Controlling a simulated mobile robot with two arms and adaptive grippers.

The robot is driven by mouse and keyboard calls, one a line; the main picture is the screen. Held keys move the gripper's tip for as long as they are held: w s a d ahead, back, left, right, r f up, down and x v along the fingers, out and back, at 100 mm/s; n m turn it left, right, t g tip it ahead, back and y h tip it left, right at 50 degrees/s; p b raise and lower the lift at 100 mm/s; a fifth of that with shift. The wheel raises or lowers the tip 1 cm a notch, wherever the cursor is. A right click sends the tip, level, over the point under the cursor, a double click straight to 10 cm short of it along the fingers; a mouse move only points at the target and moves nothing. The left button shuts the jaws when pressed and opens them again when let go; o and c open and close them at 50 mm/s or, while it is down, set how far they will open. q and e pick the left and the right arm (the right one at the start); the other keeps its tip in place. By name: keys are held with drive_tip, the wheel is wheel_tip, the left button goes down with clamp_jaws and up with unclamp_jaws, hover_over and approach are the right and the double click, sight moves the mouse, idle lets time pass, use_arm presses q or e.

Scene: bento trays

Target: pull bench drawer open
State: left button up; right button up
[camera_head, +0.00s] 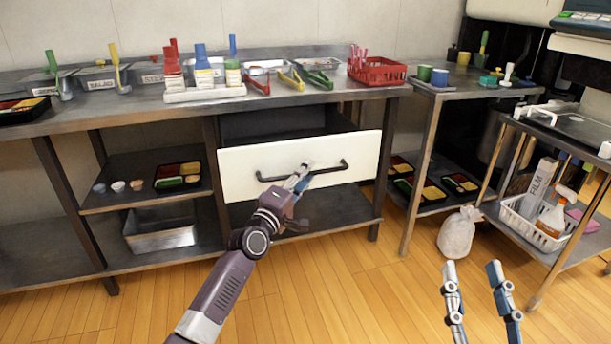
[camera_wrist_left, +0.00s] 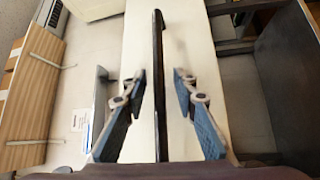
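The bench drawer has a white front (camera_head: 240,165) with a long black bar handle (camera_head: 330,168), below the bench top near the middle of the head view. A dark gap shows above the front, which seems to stand forward of the bench frame. My left gripper (camera_head: 300,177) is at the handle's middle. In the left wrist view the handle (camera_wrist_left: 158,60) runs between the two fingers of the left gripper (camera_wrist_left: 158,88), with space visible on both sides. My right gripper (camera_head: 478,290) is open and empty over the floor at lower right.
The bench top (camera_head: 130,112) carries bottles, tongs, trays and a red basket (camera_head: 378,72). A metal pan (camera_head: 160,236) sits on the lower shelf. A white sack (camera_head: 459,234) stands on the floor at right. Wooden floor in front is clear.

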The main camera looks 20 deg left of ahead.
use_arm(q)
drive_tip(key=shift+s, duration=0.1)
drive_tip(key=v, duration=1.2)
